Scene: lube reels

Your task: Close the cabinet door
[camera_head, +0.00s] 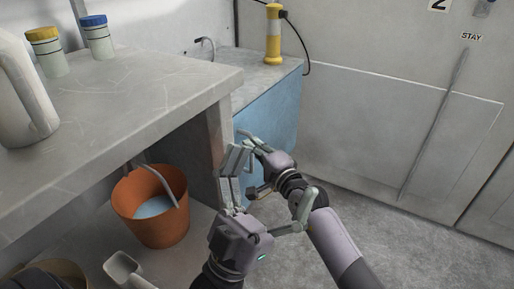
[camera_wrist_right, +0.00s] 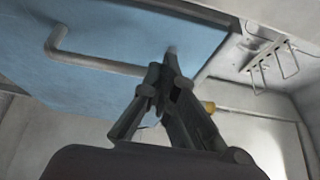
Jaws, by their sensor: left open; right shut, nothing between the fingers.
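The blue cabinet door (camera_head: 272,116) is below the small counter at the back in the head view. In the right wrist view the blue door (camera_wrist_right: 130,40) fills the upper left, with a bent bar handle (camera_wrist_right: 95,63) on it. I cannot tell how far it stands open. My left gripper (camera_head: 272,174) is open and empty, lower and nearer, beside the grey workbench's end, partly covering the right arm.
The grey workbench (camera_head: 150,90) carries a white jug (camera_head: 22,95) and two jars. An orange bucket (camera_head: 150,205) stands on its lower shelf. The floor (camera_head: 400,235) at right is clear. A wall rack (camera_wrist_right: 272,62) shows in the wrist view.

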